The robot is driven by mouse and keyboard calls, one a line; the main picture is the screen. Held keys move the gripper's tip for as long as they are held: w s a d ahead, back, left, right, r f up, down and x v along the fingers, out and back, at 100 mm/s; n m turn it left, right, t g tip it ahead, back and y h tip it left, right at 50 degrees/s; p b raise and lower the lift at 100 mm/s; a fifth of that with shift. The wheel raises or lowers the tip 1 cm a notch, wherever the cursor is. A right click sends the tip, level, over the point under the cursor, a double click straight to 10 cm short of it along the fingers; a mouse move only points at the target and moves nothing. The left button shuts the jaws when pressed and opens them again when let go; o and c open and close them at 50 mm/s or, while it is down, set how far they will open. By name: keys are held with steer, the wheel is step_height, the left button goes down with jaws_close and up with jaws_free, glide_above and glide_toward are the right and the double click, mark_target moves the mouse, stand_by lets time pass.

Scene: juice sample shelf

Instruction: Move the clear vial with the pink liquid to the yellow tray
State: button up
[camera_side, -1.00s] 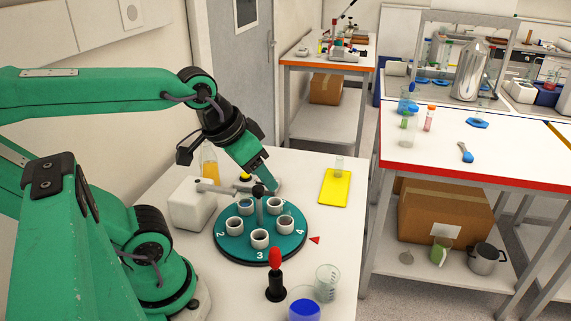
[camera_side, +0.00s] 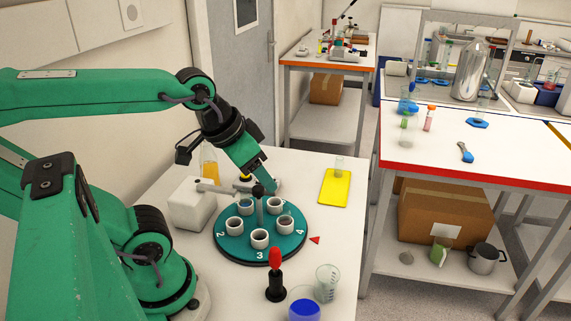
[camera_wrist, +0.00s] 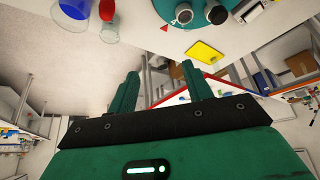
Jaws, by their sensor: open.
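The yellow tray (camera_side: 334,190) lies flat on the white table, right of the teal carousel (camera_side: 262,250); it also shows in the wrist view (camera_wrist: 206,55). A small clear vial (camera_side: 339,165) stands at the tray's far edge; I cannot tell its liquid. The carousel has numbered positions with several white cup holders, one of them a front holder (camera_side: 260,239). Their contents are too small to identify, and I cannot pick out pink liquid. My gripper (camera_wrist: 158,88) is open and empty. In the side view it is behind the carousel's post, its tips partly hidden.
A red-topped black stand (camera_side: 275,280), a clear beaker (camera_side: 327,283) and a beaker of blue liquid (camera_side: 304,306) stand in front. A white box-shaped device (camera_side: 192,204) and a flask of orange liquid (camera_side: 209,170) are left. The table right of the carousel is mostly clear.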

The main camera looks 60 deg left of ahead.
stand_by(0.4)
steer(key=shift+c, duration=0.7)
steer(key=n+g, duration=0.2)
steer(key=g, duration=0.3)
glide_toward(285, 209)
steer(key=shift+d, duration=0.2)
steer(key=shift+w+a+f+g, duration=0.25)
steer(key=shift+w+f+g, duration=0.05)
steer(key=shift+f, duration=0.15)
steer(key=shift+f, duration=0.1)
steer(key=shift+f, duration=4.4)
